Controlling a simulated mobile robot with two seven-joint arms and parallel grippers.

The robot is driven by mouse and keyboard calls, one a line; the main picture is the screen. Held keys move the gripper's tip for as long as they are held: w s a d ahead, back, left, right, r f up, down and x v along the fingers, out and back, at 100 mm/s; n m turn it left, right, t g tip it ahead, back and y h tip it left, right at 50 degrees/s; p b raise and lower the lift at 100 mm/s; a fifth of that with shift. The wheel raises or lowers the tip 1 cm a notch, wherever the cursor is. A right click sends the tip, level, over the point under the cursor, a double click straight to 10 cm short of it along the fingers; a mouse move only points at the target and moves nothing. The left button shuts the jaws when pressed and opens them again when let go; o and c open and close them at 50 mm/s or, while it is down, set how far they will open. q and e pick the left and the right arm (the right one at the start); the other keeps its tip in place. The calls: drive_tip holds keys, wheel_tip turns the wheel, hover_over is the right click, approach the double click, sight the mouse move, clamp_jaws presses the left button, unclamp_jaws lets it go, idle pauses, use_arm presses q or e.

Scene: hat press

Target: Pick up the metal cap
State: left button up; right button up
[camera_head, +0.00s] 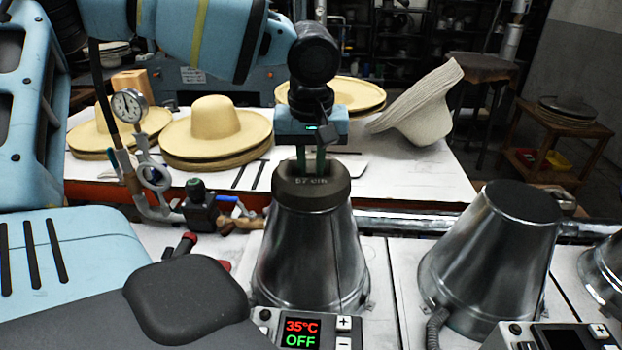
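The metal cap (312,186) is dark grey, round and marked with a size in cm. It sits upright on the narrow top of the left shiny metal cone (310,260). My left gripper (311,168) points straight down over the cap. Its two thin green fingers stand a little apart and reach the top of the cap. Their tips are not clearly visible, so I cannot tell whether they grip anything. My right gripper is not in view.
A second metal cone (492,255) stands to the right, with part of another at the right edge. A pressure gauge (129,105) with valves stands left of the cap. Straw hats (215,130) and a tilted pale hat (420,105) lie on the white table behind. A display (300,333) reads 35°C OFF.

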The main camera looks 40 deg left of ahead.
sight(311, 169)
use_arm(q)
clamp_jaws()
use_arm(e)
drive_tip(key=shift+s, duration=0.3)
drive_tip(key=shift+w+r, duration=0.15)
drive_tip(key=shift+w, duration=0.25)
use_arm(q)
drive_tip(key=shift+w+r, duration=0.1)
drive_tip(key=shift+r, duration=0.15)
drive_tip(key=shift+r, duration=0.25)
wheel_tip(311, 169, up, 17)
drive_tip(key=shift+r, duration=0.15)
idle(0.4)
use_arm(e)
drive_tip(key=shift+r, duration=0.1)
